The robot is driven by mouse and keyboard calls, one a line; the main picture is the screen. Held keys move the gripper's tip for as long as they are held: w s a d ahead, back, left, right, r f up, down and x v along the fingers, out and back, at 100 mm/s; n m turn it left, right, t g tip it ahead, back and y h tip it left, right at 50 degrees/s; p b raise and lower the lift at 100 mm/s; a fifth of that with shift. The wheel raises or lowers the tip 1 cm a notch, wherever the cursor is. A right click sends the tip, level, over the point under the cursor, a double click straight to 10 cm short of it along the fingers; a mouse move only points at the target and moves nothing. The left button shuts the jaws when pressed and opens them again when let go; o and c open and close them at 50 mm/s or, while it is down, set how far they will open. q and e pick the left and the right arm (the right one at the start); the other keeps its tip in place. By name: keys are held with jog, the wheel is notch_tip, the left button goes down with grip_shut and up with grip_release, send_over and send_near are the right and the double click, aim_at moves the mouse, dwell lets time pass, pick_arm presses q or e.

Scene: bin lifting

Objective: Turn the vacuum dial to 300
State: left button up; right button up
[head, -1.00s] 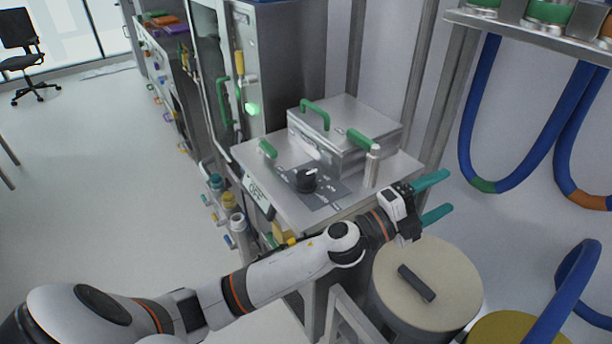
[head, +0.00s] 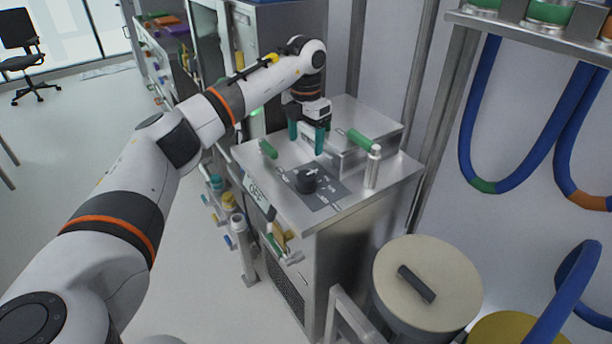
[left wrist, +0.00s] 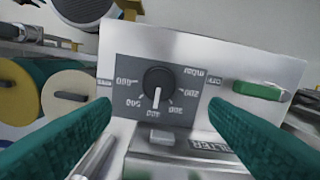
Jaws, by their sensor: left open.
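The black vacuum dial (head: 306,181) sits on a dark grey scale plate on top of the steel cabinet (head: 345,225). It also shows in the left wrist view (left wrist: 158,80), where the picture is upside down. Its white pointer line points down in that view, close to a number that looks like 400; the 300 mark seems just right of it. My left gripper (head: 306,140) points downward above the cabinet top, higher than the dial and a little behind it. Its green fingers (left wrist: 160,106) are apart and empty, on either side of the dial in the wrist view. My right gripper is not in view.
A green handle (head: 267,149) is left of the dial, a metal post (head: 373,167) right. A drum (head: 427,285) stands in front at the right. Blue hoses (head: 520,180) hang farther right.

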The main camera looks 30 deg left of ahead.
aim_at(306, 175)
pick_arm(q)
notch_tip(306, 175, down, 12)
jog(key=shift+r+p, duration=0.1)
jog(key=shift+p, duration=0.65)
jog(key=c, duration=1)
jog(key=n+p, duration=0.1)
jog(key=n, duration=0.2)
jog(key=shift+r+n, duration=0.1)
jog(key=shift+n, duration=0.3)
jog(key=shift+n+p, duration=0.9)
jog(key=shift+n, duration=1)
